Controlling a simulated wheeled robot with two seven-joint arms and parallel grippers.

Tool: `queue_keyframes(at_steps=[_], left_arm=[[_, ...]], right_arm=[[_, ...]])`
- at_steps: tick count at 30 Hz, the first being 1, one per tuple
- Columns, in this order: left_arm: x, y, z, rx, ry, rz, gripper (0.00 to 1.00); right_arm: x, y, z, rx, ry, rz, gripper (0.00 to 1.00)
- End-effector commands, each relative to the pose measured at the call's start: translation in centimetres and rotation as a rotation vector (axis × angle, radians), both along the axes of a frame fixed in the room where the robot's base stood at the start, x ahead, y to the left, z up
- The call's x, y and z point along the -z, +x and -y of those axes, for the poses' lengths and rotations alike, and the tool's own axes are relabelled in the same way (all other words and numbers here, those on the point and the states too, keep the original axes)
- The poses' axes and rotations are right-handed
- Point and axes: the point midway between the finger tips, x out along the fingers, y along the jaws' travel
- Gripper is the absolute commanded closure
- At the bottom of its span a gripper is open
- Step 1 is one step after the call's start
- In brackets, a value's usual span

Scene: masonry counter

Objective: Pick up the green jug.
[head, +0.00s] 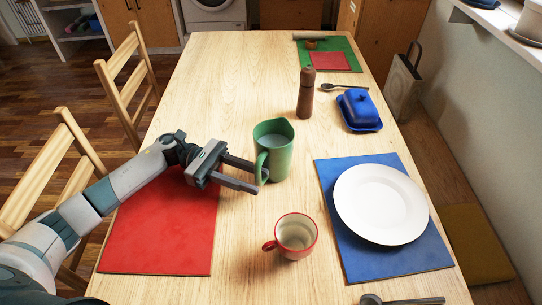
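The green jug (280,151) stands upright on the wooden table, near the middle, with its handle on its left side. It holds something pale inside. My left gripper (259,180) reaches in from the left at the jug's handle side. Its two fingers are apart, one close to the handle and one nearer the camera. I cannot tell whether a finger touches the handle. My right gripper does not show.
A red-rimmed cup (296,236) stands in front of the jug. A white plate (381,204) lies on a blue mat (345,262) to the right. A brown pepper mill (306,94) and blue butter dish (359,112) stand behind. A red mat (155,235) lies under my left arm.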

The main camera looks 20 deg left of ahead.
Motion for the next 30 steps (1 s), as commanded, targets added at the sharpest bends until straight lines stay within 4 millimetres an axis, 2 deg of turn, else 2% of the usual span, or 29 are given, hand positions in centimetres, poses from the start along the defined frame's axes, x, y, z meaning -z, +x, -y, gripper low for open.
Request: queue_keyframes(at_steps=[14, 21, 24, 30], left_arm=[[0.0, -0.1, 0.6, 0.000, 0.000, 0.000, 0.66], [-0.3, -0.5, 3.3, 0.002, -0.002, 0.000, 0.66], [-0.2, -0.7, 4.7, 0.001, -0.001, 0.000, 0.66], [0.0, -0.8, 5.9, -0.001, 0.000, 0.000, 0.66]], right_arm=[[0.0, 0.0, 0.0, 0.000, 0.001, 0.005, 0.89], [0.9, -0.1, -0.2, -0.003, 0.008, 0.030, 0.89], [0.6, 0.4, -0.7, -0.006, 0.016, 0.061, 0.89], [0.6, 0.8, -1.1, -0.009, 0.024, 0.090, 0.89]])
